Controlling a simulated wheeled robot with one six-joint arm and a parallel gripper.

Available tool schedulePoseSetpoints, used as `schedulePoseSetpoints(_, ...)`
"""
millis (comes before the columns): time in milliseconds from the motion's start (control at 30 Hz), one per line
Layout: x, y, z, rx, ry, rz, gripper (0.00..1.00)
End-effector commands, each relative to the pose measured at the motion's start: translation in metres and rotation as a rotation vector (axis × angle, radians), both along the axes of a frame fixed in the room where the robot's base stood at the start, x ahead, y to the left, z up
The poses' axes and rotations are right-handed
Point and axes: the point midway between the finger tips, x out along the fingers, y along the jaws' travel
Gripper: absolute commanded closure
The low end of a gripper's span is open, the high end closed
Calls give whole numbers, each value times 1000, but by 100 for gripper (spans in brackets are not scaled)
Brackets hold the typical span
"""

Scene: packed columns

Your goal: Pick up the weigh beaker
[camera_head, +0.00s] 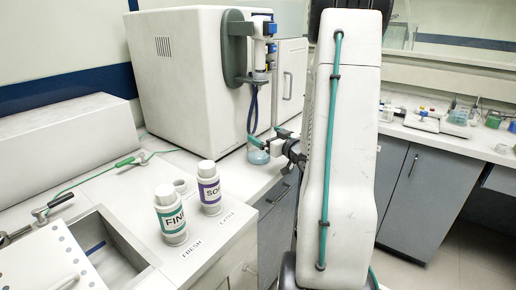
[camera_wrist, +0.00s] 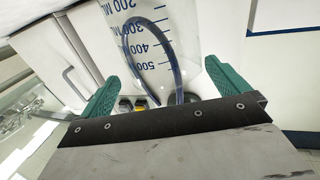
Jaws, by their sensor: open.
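The weigh beaker is clear, with blue volume marks, and fills the upper middle of the wrist view (camera_wrist: 150,25). In the head view its lower part (camera_head: 258,157) shows on the counter, below the blue tube of the white machine. My gripper (camera_head: 270,138) is at the beaker, its teal fingers apart. In the wrist view my gripper (camera_wrist: 162,78) is open, one finger on each side of the beaker. I cannot tell whether either finger touches it. My arm hides part of the counter to the right.
The big white machine (camera_head: 185,75) stands behind the beaker, its blue tube (camera_head: 252,112) hanging above. Two labelled white bottles (camera_head: 172,225) (camera_head: 209,195) stand front left, near a sink (camera_head: 150,275). A far counter (camera_head: 480,147) holds small lab items.

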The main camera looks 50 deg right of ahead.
Motion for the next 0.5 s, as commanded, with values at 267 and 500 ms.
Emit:
schedulePoseSetpoints(267,41,-3,1,-2,0,5,0)
schedulePoseSetpoints(500,44,-3,1,-1,1,5,3)
